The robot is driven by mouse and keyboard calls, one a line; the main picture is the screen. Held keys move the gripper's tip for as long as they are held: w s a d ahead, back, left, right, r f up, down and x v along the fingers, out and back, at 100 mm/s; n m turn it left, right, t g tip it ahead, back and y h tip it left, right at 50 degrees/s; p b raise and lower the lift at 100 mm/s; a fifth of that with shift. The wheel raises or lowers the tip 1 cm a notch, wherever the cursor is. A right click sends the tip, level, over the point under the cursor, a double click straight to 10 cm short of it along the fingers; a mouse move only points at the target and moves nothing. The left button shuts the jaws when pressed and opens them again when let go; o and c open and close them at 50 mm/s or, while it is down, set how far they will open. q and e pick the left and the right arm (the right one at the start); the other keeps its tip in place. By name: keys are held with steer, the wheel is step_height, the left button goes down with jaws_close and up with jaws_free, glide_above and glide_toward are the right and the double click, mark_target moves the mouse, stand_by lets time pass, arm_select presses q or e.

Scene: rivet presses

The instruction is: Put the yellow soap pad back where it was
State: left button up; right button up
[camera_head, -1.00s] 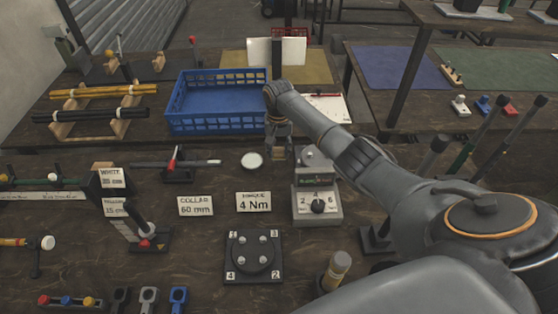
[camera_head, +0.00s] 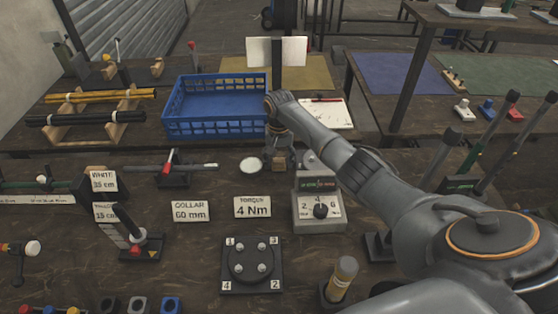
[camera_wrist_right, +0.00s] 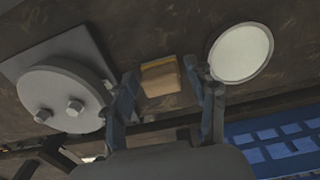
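The yellow soap pad (camera_wrist_right: 160,77) is a small yellow-tan block between the fingertips of my right gripper (camera_wrist_right: 160,68) in the wrist view. I cannot tell whether the pad touches the table. My left gripper is not in view.
A blue crate (camera_head: 215,126) stands behind and left of the gripper. A dial box (camera_head: 318,213) is close at right. The torque card (camera_head: 252,207) and a numbered bolt plate (camera_head: 251,287) are in front. Bare table lies between the disc and the cards.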

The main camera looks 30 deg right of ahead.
mark_target(279, 161)
step_height(279, 161, up, 12)
steer(key=b, duration=0.1)
steer(key=shift+r, duration=0.15)
stand_by(0.5)
stand_by(0.5)
